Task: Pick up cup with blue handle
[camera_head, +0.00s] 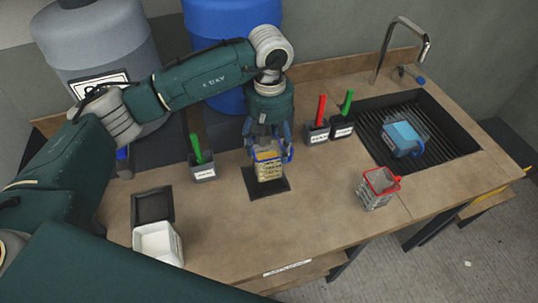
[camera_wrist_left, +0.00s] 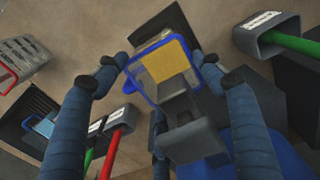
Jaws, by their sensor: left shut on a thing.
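The cup with a blue rim and blue handle (camera_head: 269,171) is clear-sided with yellowish contents. It stands upright on or just above a small black mat (camera_head: 283,186) in the middle of the counter. My left gripper (camera_head: 269,153) comes down from above with its blue fingers around the cup's upper part, shut on it. In the left wrist view the cup's blue rim and yellow contents (camera_wrist_left: 168,67) lie between the fingers (camera_wrist_left: 163,70). Whether its base touches the mat is not clear. My right gripper is not in view.
A red-rimmed cup (camera_head: 377,189) stands to the right. Another blue cup (camera_head: 402,139) lies in the sink (camera_head: 451,139). Holders with green (camera_head: 203,170) and red (camera_head: 317,132) handles stand nearby. A white container (camera_head: 158,243) is front left. The counter's front middle is clear.

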